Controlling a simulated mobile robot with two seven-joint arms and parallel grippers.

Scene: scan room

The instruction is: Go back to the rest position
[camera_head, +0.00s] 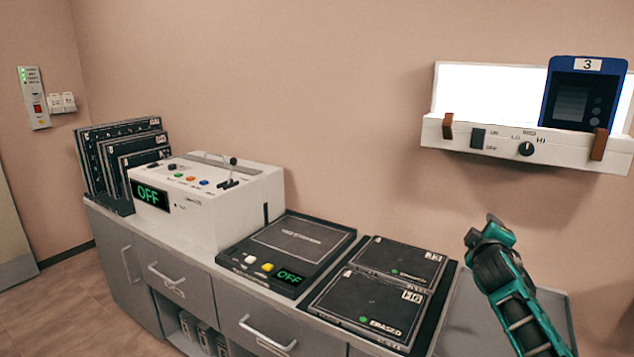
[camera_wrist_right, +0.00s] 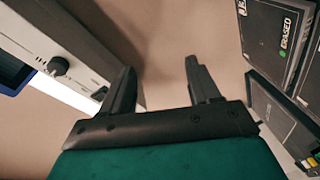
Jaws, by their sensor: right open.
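My right arm (camera_head: 515,300) comes in from the lower right of the head view, teal and black, raised in front of the wall at the right end of the counter. In the right wrist view my right gripper (camera_wrist_right: 160,80) is open, its two black fingers apart with only bare wall between them. It is empty and appears to touch nothing. My left gripper is not in view.
A light box (camera_head: 465,135) on the wall holds a blue panel marked 3 (camera_head: 578,90). The counter (camera_head: 120,250) bears a white console (camera_head: 225,205) reading OFF, a black station (camera_head: 300,245), erased cassettes (camera_head: 370,300), and a rack of plates (camera_head: 120,150).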

